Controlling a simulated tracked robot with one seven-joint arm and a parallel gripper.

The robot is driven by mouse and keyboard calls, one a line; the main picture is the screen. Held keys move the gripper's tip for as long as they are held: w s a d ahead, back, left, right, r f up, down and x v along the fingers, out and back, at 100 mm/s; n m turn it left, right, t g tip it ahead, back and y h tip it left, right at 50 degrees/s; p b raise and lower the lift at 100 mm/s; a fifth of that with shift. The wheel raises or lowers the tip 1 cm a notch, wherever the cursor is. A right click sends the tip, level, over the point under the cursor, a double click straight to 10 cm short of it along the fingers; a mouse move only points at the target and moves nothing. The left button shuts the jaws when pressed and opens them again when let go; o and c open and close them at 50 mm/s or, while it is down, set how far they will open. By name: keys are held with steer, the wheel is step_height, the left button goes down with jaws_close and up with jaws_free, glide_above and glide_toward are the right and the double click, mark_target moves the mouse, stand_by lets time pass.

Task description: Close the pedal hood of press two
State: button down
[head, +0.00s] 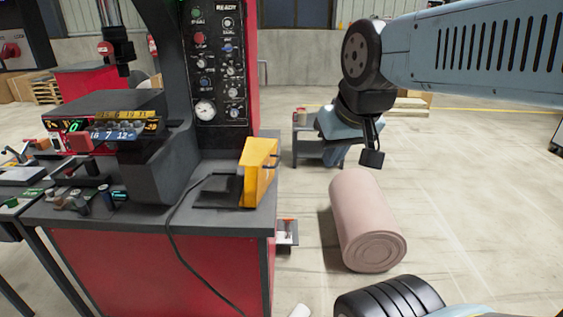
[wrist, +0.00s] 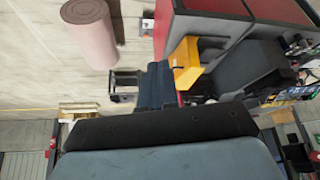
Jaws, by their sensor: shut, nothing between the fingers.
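The pedal hood (head: 258,172) looks like a yellow cover with a dark handle on its right side. It stands upright at the right end of the grey press bench, beside a dark flat base (head: 218,190). It appears raised, but its hinge is hard to make out. The hood also shows in the wrist view (wrist: 184,62), just right of my fingers. My gripper (head: 337,160) hangs in the air to the right of the hood, apart from it. Its blue fingers (wrist: 157,68) are together, with nothing between them.
A black cable (head: 172,230) runs over the bench front. The press control panel (head: 216,75) rises behind the hood. A pink roll (head: 367,220) lies on the floor to the right, and a small grey stand (head: 305,135) is behind my gripper. Open floor lies between bench and roll.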

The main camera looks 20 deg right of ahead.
steer(key=w+d+f+m+g+y, duration=0.1)
steer(key=w+f+m+g+y, duration=0.2)
steer(key=w+m, duration=0.4)
steer(key=w+d+f+m+g+y, duration=0.1)
steer(key=w+f+m+y, duration=0.4)
steer(key=w, duration=0.4)
steer(key=w+d+f+m+t+y, duration=0.3)
steer(key=w+d+f+m+t, duration=0.1)
steer(key=w+d+f+m, duration=0.7)
steer(key=w+a+f+m, duration=0.1)
steer(key=w+a+f, duration=0.2)
steer(key=w+a, duration=0.4)
steer(key=shift+a, duration=1.7)
